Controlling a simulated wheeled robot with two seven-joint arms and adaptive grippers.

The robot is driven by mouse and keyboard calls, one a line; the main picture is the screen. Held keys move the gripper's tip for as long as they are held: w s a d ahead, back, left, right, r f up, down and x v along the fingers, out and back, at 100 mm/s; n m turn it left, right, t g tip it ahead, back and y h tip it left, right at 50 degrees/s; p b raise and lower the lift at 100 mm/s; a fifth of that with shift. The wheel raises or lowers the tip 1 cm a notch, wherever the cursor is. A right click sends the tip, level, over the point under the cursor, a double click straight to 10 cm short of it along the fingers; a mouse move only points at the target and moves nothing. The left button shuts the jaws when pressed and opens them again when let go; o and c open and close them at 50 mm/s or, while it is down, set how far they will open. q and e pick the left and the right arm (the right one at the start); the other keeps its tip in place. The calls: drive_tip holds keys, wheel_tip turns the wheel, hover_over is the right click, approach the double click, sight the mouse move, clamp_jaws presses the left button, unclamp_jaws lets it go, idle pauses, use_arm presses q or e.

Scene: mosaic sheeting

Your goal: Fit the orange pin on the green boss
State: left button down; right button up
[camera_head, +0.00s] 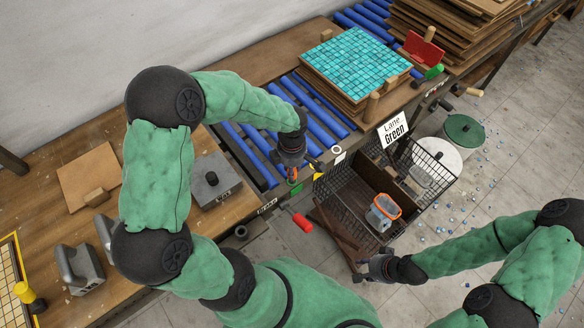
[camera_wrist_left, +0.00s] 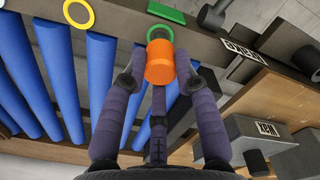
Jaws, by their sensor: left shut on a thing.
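My left gripper (camera_wrist_left: 160,84) is shut on the orange pin (camera_wrist_left: 160,66), a short cylinder, in the left wrist view. A green ring (camera_wrist_left: 160,26), which looks like the green boss, shows just beyond the pin's far end. The pin partly covers it, and I cannot tell whether they touch.
A yellow ring (camera_wrist_left: 79,13) and a green bar (camera_wrist_left: 166,12) lie near the green ring. Blue rollers (camera_head: 320,125) run beside it. A red-handled tool (camera_head: 300,220) is just in front. A wire basket (camera_head: 350,190) hangs to the right. A tiled board (camera_head: 352,62) sits behind.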

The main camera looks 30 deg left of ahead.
use_arm(q)
drive_tip(key=shift+f+b, duration=1.75)
drive_tip(key=shift+f, duration=0.05)
drive_tip(key=c, duration=0.9)
unclamp_jaws()
drive_tip(key=shift+r, duration=0.2)
wheel_tip(320, 180, up, 12)
drive_tip(key=shift+f, duration=0.1)
